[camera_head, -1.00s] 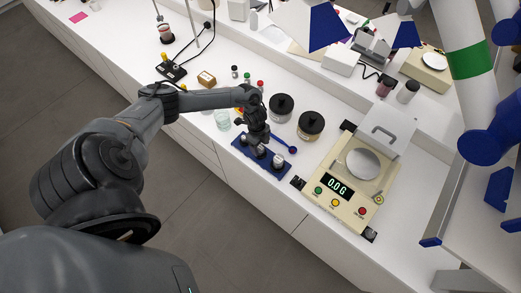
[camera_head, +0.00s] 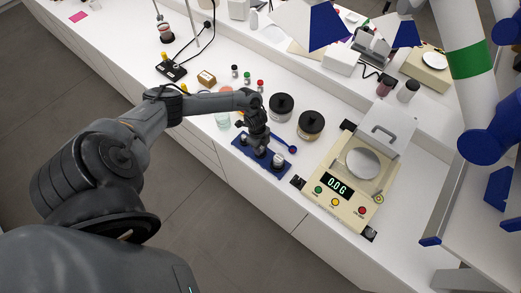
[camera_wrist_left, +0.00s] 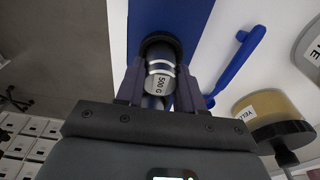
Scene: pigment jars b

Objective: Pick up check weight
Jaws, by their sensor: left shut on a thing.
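A metal check weight labelled 500 G (camera_wrist_left: 160,75) sits between the fingers of my left gripper (camera_wrist_left: 160,100) in the left wrist view. The left gripper is shut on it. In the head view my left gripper (camera_head: 260,149) is down at a blue weight rack (camera_head: 240,141) near the front edge of the bench. The weight is still at the rack; I cannot tell whether its base is clear of it. Another metal weight (camera_head: 277,161) stands on the rack's right part. The right gripper is not in view.
A blue spoon (camera_head: 291,149) lies just behind the rack. Two dark-lidded jars (camera_head: 310,124) stand behind it. A balance reading 0.0 G (camera_head: 337,187) is to the right, its round pan (camera_head: 363,164) empty. A glass beaker (camera_head: 222,121) stands left of the gripper.

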